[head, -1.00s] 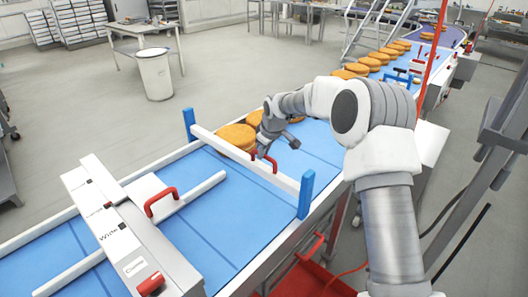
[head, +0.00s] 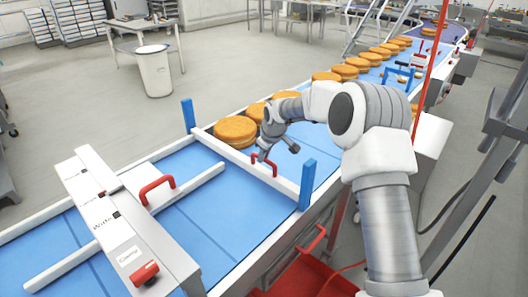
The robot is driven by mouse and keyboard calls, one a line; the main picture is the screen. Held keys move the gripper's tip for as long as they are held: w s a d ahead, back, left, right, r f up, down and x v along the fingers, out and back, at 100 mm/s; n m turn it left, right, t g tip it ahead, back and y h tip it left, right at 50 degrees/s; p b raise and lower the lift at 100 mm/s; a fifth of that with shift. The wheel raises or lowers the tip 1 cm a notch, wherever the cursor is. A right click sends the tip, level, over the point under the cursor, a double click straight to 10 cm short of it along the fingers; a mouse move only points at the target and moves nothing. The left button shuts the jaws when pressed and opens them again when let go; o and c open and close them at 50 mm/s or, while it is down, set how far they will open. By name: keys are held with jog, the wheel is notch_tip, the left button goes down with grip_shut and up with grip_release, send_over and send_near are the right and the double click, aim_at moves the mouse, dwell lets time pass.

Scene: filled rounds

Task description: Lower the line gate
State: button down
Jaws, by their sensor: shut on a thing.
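The line gate (head: 226,151) is a white bar lying across the blue belt between two blue posts, the left post (head: 187,114) and the right post (head: 308,184). It sits low between them, well below the top of the right post. Its red handle (head: 257,158) stands on the bar's middle. My gripper (head: 265,157) is at this handle and shut on it; the fingers are small and partly hidden by the wrist. I cannot tell whether the bar touches the belt.
Golden filled rounds, the front one (head: 235,130) close behind the gate, line the belt (head: 232,210) back to the far end. A white width guide (head: 122,222) with red handles spans the belt in front. A red bin (head: 312,272) is below right.

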jog(key=shift+f, duration=0.85)
jog(key=shift+s, duration=0.1)
jog(key=c, duration=0.8)
grip_release()
jog(key=shift+r, duration=0.15)
jog(key=shift+r, duration=0.25)
jog(key=b+v, duration=0.1)
jog(key=v, duration=1.5)
jog(key=shift+s+d+r, duration=0.15)
jog(key=shift+s+r, duration=0.05)
jog(key=shift+r, duration=0.1)
